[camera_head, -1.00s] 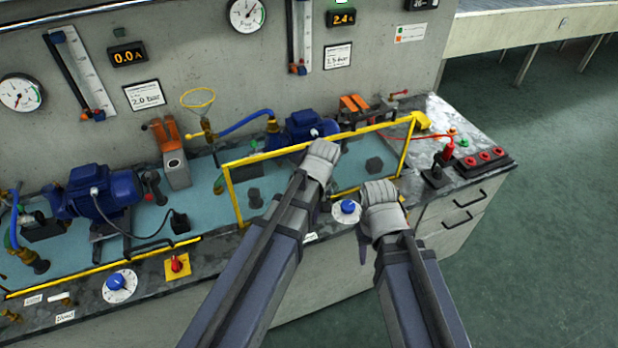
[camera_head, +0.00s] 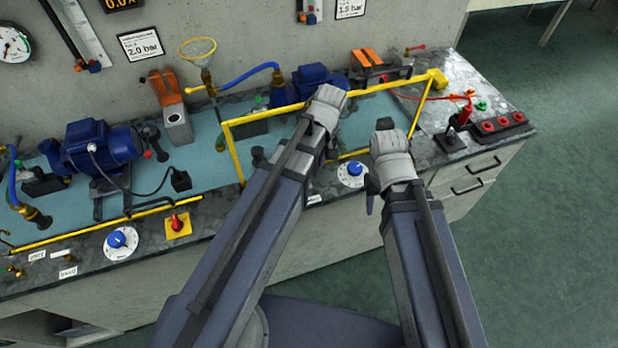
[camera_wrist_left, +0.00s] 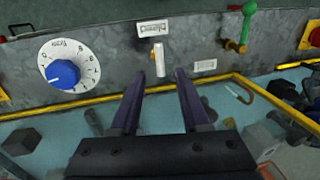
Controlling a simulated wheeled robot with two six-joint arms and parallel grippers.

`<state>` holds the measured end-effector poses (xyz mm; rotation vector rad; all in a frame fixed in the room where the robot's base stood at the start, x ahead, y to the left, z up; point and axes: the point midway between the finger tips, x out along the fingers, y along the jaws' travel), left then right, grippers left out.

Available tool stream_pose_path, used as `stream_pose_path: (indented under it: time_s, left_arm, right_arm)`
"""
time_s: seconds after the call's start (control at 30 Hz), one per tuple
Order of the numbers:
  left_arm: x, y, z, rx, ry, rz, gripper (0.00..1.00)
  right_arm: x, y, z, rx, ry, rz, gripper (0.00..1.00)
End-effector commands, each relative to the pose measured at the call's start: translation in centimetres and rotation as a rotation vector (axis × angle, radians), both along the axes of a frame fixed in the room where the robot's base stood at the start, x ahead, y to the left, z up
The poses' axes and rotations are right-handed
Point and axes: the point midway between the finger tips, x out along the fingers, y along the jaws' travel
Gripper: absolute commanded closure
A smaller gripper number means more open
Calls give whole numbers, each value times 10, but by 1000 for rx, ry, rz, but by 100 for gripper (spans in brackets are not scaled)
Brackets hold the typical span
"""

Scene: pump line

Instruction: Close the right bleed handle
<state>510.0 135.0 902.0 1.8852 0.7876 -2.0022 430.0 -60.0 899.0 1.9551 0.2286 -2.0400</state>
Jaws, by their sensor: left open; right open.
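In the left wrist view, a small brass valve with a pale, light-coloured handle (camera_wrist_left: 159,62) stands at the bench front below a small label; it appears to be the bleed handle. My left gripper (camera_wrist_left: 159,78) is open, its dark fingers pointing toward the handle, with the handle in line with the gap and nothing held. In the head view my left arm covers this valve and its own fingers. My right gripper (camera_head: 371,193) is open, hanging just right of the right dial (camera_head: 352,173); its fingers show only partly.
The blue dial knob (camera_wrist_left: 62,74) and a green-handled valve (camera_wrist_left: 243,28) flank the handle in the left wrist view. A yellow rail (camera_head: 235,155) runs around the bench. A red-yellow switch (camera_head: 178,225) and left dial (camera_head: 120,242) sit left. Floor is clear at right.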

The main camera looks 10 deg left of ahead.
Motion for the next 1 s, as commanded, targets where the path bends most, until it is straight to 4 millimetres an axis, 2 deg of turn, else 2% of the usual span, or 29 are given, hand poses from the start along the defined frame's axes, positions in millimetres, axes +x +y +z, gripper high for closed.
stream_pose_path:
  time_s: [0.03,0.23,0.63,1.0]
  left_arm:
    - [-1,1,-14,0,0,0,54]
    - [-4,5,-35,0,0,-1,54]
    - [-4,6,-38,0,0,-1,55]
    - [-4,6,-38,0,0,-1,97]
  right_arm:
    - [0,0,-14,0,0,0,55]
    - [0,0,-35,0,0,0,55]
    - [0,0,-38,0,0,0,55]
    - [0,0,-38,0,0,0,55]
